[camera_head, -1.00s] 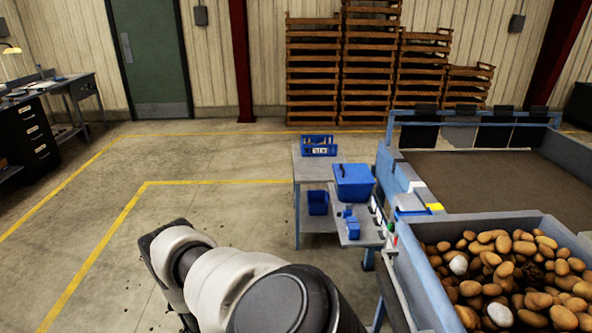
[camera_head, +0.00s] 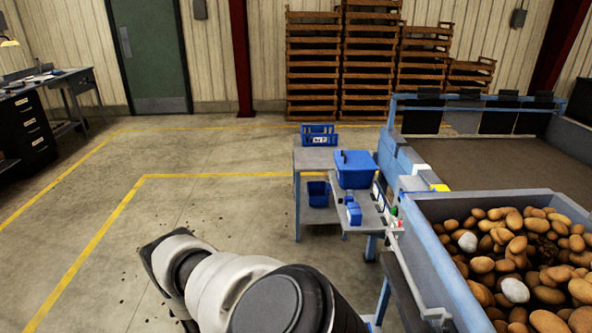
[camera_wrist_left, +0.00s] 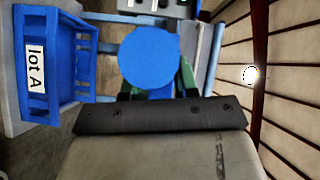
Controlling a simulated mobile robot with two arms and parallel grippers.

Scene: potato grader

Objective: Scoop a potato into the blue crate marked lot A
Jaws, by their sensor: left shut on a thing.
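The blue crate marked lot A (camera_wrist_left: 75,65) fills the left of the left wrist view, turned on its side by the camera, its white label readable. In the head view a small blue crate with a white label (camera_head: 319,136) stands at the back of the grey table. My left gripper (camera_wrist_left: 158,82) has its green fingers on either side of a round blue thing (camera_wrist_left: 148,57), which looks like the scoop seen end-on. It is shut on it, and the crate is beside it. Potatoes (camera_head: 510,247) lie heaped in the grey-blue bin (camera_head: 425,235). My right gripper is out of view.
Pale round lumps lie among the potatoes.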

